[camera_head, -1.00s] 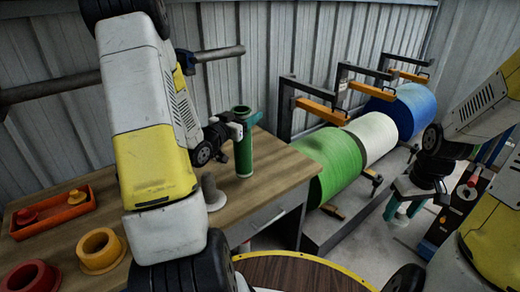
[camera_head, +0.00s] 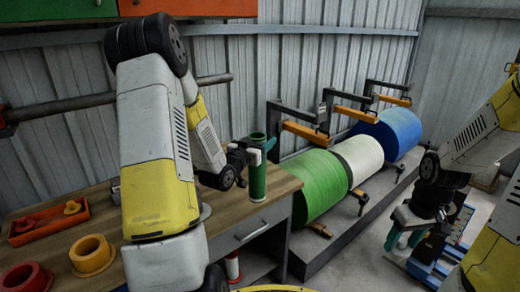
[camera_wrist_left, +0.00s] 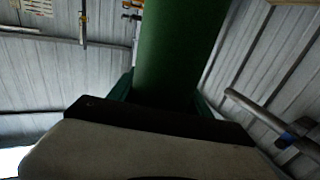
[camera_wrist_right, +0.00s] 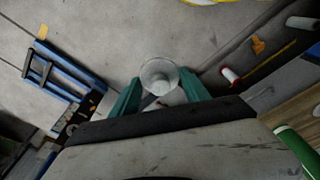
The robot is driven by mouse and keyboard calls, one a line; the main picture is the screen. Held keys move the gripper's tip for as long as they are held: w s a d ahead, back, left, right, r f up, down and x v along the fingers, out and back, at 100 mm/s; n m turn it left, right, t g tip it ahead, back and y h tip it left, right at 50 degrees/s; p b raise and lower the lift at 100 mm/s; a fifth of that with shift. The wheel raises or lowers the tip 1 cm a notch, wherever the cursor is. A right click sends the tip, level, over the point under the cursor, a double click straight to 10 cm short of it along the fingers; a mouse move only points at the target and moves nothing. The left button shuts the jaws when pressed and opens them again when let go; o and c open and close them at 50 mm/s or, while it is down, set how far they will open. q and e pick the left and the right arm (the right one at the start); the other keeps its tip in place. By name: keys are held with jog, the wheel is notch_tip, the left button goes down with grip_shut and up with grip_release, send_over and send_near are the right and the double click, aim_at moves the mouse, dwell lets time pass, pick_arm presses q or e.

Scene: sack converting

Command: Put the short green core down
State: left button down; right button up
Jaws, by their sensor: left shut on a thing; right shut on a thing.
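A green core (camera_head: 257,182) stands upright in my left gripper (camera_head: 262,150) at the right end of the wooden table (camera_head: 232,212). The left fingers are shut around it near its upper part. I cannot tell whether its lower end touches the table. It fills the middle of the left wrist view (camera_wrist_left: 178,50). My right gripper (camera_head: 405,238) hangs over the floor at the right, away from the table. It is shut on a pale round-ended piece (camera_wrist_right: 158,77), seen between its green fingers in the right wrist view.
An orange tray (camera_head: 50,224) with small parts, a yellow-orange ring (camera_head: 92,254) and a red ring (camera_head: 26,277) are on the table's left.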

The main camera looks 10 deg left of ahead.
pick_arm(q)
jog(key=w+a+f, duration=0.1)
jog(key=w+f, duration=0.1)
jog(key=w, duration=0.4)
jog(key=w+a+f, duration=0.1)
jog(key=w+f, duration=0.1)
jog(key=w, duration=0.4)
jog(key=shift+w+f, duration=0.2)
jog(key=shift+f, duration=0.1)
jog(key=shift+f, duration=0.15)
jog(key=shift+c, duration=2.3)
grip_release()
